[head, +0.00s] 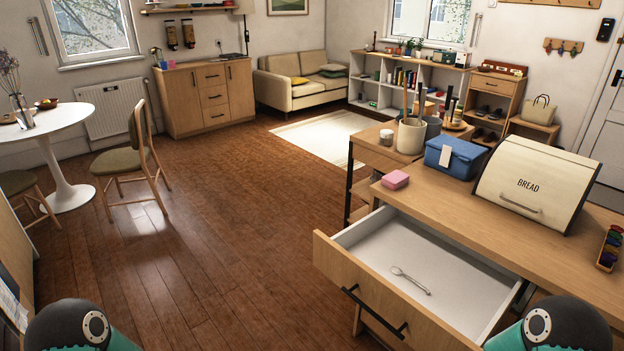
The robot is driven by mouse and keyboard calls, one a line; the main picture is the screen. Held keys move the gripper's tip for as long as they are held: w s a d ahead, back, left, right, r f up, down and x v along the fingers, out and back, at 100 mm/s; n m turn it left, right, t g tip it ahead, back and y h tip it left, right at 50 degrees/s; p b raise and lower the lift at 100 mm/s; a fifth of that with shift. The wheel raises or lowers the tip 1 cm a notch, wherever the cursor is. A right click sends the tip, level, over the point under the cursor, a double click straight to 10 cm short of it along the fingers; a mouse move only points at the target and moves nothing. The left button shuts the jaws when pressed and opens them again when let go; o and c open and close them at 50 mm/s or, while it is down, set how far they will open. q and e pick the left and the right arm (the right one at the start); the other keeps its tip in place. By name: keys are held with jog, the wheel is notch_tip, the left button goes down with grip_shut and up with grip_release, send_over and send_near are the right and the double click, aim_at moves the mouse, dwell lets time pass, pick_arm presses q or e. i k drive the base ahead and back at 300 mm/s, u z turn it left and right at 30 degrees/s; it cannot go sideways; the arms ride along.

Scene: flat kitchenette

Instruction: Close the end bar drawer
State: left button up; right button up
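The end bar drawer (352,265) stands open, pulled out from under the wooden counter (440,206) at the lower right. Its light wood front has a dark bar handle (373,311) and faces the lower left. A spoon (410,280) lies on the white drawer floor; the rest of the visible inside is bare. Rounded dark and teal parts of my arms show at the bottom left and bottom right edges. Neither gripper shows in the head view.
A chair (130,160) and round white table (62,120) stand at the left. Open wooden floor (210,250) lies left of the drawer.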

aim_at(472, 294)
jog(key=u, duration=1.2)
jog(key=i, duration=0.1)
jog(key=z, duration=3.15)
jog(key=i, duration=0.55)
jog(key=u, duration=1.05)
